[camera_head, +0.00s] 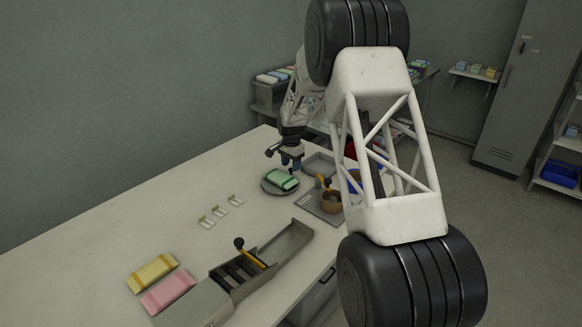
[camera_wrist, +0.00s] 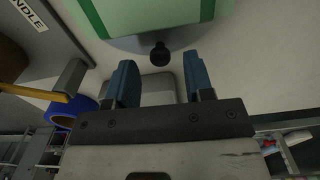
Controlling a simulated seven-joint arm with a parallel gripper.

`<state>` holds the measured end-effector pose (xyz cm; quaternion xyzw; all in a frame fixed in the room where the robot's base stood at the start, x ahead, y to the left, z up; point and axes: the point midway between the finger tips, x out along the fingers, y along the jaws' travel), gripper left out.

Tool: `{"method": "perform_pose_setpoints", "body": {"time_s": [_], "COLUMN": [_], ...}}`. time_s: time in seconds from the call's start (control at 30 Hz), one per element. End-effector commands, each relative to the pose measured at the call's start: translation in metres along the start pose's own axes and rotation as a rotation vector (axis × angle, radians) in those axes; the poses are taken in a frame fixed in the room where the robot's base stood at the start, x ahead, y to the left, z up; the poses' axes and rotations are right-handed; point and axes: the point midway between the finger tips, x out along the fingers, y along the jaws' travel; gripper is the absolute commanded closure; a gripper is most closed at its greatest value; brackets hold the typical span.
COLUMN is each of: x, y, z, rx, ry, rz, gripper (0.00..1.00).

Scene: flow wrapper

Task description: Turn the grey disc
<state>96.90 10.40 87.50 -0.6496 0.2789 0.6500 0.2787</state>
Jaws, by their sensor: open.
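The grey disc (camera_head: 279,192) lies flat on the pale table, with a green wrapped packet (camera_head: 280,178) on top. In the wrist view the disc's rim (camera_wrist: 126,44) shows at the top, under the packet (camera_wrist: 150,12). A small black knob (camera_wrist: 160,54) stands at the rim. My gripper (camera_head: 291,164) is at the disc's far right side, pointing down. In the wrist view my gripper's blue fingers (camera_wrist: 164,80) are apart, with nothing between them. The knob appears just past the fingertips, in line with the gap; I cannot tell its exact distance.
A grey tray (camera_head: 318,163) and a plate with a brown round part (camera_head: 331,202) stand right of the disc. Yellow (camera_head: 153,272) and pink packets (camera_head: 167,293) and a grey machine with a lever (camera_head: 241,244) are nearer. Table left of the disc is mostly clear.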

Motion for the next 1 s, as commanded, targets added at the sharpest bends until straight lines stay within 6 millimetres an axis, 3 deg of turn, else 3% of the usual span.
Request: {"method": "perform_pose_setpoints", "body": {"time_s": [0.2,0.5,0.8,1.0], "x": [0.0117,0.0127,0.0127,0.0127], "y": [-0.0001,-0.0001,-0.0001,0.0000], "z": [-0.0001,-0.0001,0.0000,0.0000], "rx": [0.000,0.000,0.000,0.000], "ry": [0.001,0.001,0.000,0.000], "rz": [-0.001,-0.001,-0.001,-0.001], "gripper": [0.52,0.52,0.98,1.00]}}
